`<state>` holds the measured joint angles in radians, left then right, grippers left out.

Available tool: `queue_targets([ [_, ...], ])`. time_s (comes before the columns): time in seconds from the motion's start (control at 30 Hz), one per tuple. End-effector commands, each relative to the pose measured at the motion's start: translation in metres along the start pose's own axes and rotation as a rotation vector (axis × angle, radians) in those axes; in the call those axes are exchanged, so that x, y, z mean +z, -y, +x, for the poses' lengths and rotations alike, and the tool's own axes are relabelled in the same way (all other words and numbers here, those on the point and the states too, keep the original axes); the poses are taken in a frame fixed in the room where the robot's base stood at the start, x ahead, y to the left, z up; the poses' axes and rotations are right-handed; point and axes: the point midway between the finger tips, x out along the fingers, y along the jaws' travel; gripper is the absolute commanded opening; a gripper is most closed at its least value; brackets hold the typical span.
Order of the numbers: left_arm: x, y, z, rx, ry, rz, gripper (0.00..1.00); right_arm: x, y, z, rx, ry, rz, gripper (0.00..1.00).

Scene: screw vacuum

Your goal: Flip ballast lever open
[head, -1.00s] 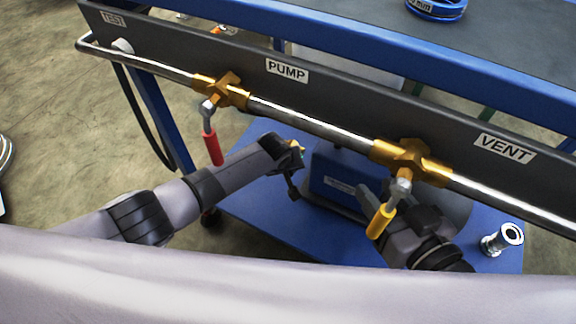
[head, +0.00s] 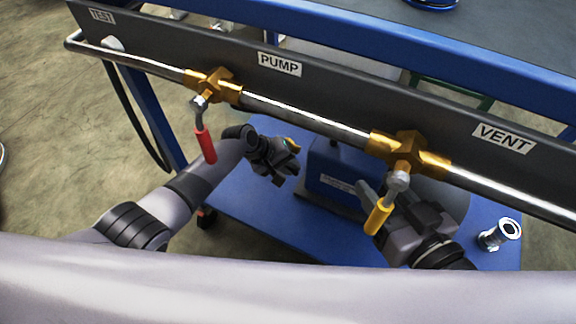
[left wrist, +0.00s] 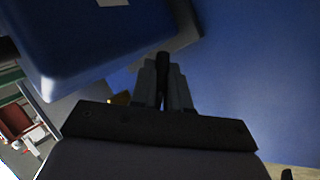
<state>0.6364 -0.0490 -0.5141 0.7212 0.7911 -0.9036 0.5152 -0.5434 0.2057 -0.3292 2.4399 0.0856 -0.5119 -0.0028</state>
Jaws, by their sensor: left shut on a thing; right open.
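My left gripper (head: 288,172) is low beside the blue pump body (head: 335,180), under the pipe. In the left wrist view its fingers (left wrist: 165,85) are shut on a slim dark piece (left wrist: 163,60), apparently the ballast lever. The fingers hide much of it, and its angle is unclear. The blue pump body also shows at upper left in the left wrist view (left wrist: 85,40). My right gripper (head: 368,192) is open near the yellow-handled vent valve, partly hidden by that handle.
The pipe (head: 300,118) crosses above with a red-handled pump valve (head: 205,147) and a yellow-handled vent valve (head: 378,218). A silver flanged fitting (head: 500,235) stands at the right of the blue shelf (head: 265,238). The shelf is clear front left.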

Motion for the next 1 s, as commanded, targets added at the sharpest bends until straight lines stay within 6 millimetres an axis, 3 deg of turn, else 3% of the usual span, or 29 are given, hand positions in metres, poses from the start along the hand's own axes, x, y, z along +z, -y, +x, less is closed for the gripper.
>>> queue_targets([
  [0.27, 0.0024, 0.0004, 0.0009, -0.001, 0.006, -0.001, 0.00, 0.0026, 0.0002, -0.0025, -0.004, 0.009, -0.008, 0.43],
  [0.3, 0.0025, 0.0004, 0.0010, -0.001, 0.006, -0.001, 0.29, 0.0029, 0.0001, -0.0024, -0.004, 0.009, -0.008, 0.43],
  [0.33, 0.0024, 0.0005, 0.0009, -0.001, 0.006, -0.001, 0.38, 0.0031, 0.0001, -0.0024, -0.004, 0.010, -0.008, 0.43],
  [0.37, 0.0023, 0.0004, 0.0009, -0.001, 0.006, -0.001, 0.41, 0.0033, 0.0001, -0.0023, -0.004, 0.010, -0.008, 0.43],
  [1.0, -0.0014, 0.0003, -0.0009, -0.053, -0.040, 0.033, 0.41, -0.0036, -0.0001, -0.0008, 0.000, 0.006, -0.003, 0.43],
])
